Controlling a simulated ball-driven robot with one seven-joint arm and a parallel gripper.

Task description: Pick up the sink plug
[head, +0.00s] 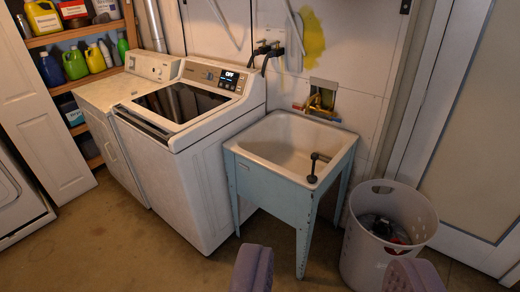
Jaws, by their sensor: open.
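A small dark fitting (313,170), which looks like the sink plug, is at the front right rim of the utility sink (257,167). It has a short upright stem and a knob leaning right over the basin. The sink has a white basin and pale blue sides on legs. My gripper (332,272) shows as two purple-grey fingers at the bottom edge of the head view. They are wide apart, with nothing between them. The gripper is apart from the sink, on the near side of it. The basin's bottom is partly hidden by its front wall.
A white laundry basket (358,252) with dark items inside stands right of the sink. A washing machine (207,160) stands close on its left. A brass faucet (318,104) juts from the wall behind the basin. Brown floor lies open in front.

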